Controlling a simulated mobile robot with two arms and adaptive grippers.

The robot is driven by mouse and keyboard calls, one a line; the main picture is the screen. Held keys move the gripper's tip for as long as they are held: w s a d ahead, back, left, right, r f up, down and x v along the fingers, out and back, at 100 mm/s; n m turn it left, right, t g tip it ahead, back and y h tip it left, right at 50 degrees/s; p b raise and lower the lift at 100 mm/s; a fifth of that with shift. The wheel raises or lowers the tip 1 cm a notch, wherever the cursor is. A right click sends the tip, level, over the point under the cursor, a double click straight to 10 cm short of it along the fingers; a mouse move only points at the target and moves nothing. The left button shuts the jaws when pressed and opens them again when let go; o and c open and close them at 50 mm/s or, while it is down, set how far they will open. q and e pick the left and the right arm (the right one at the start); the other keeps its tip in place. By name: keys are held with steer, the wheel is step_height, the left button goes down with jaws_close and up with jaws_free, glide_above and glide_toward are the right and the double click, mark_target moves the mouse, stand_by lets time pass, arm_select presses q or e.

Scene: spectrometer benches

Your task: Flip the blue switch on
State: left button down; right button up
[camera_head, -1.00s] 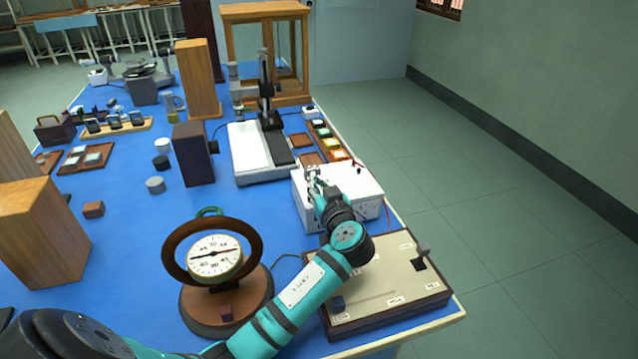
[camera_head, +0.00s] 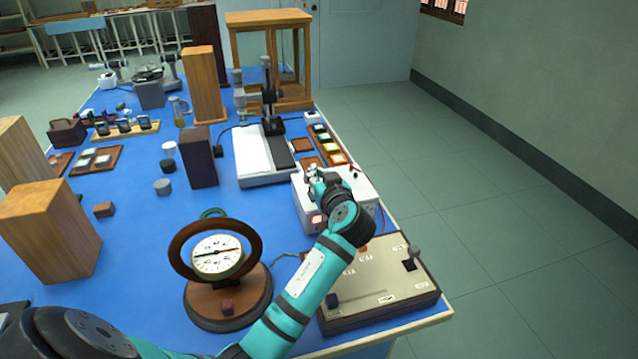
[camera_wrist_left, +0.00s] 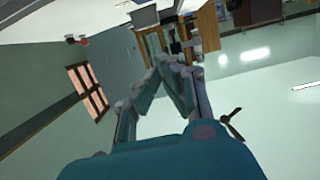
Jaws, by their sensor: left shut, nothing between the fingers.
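A red patch (camera_head: 316,219) glows on the front of the white box. My left forearm hides part of that box, and I cannot make out a blue switch on it. A dark blue block (camera_head: 332,300) sits on the tan panel box (camera_head: 385,283). My right gripper is not in view.
A round dial gauge (camera_head: 217,256) on a wooden base stands left of my forearm. Behind the white box are a white-based instrument (camera_head: 262,153) and trays of coloured pieces (camera_head: 325,143). Wooden blocks stand at left. Open floor lies to the right.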

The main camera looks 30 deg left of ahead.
arm_select(q)
steer(key=r+v, duration=0.1)
steer(key=v, duration=0.6)
steer(key=shift+b, duration=0.45)
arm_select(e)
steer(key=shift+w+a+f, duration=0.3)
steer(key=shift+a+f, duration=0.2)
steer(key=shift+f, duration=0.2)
arm_select(q)
steer(key=shift+a, duration=0.2)
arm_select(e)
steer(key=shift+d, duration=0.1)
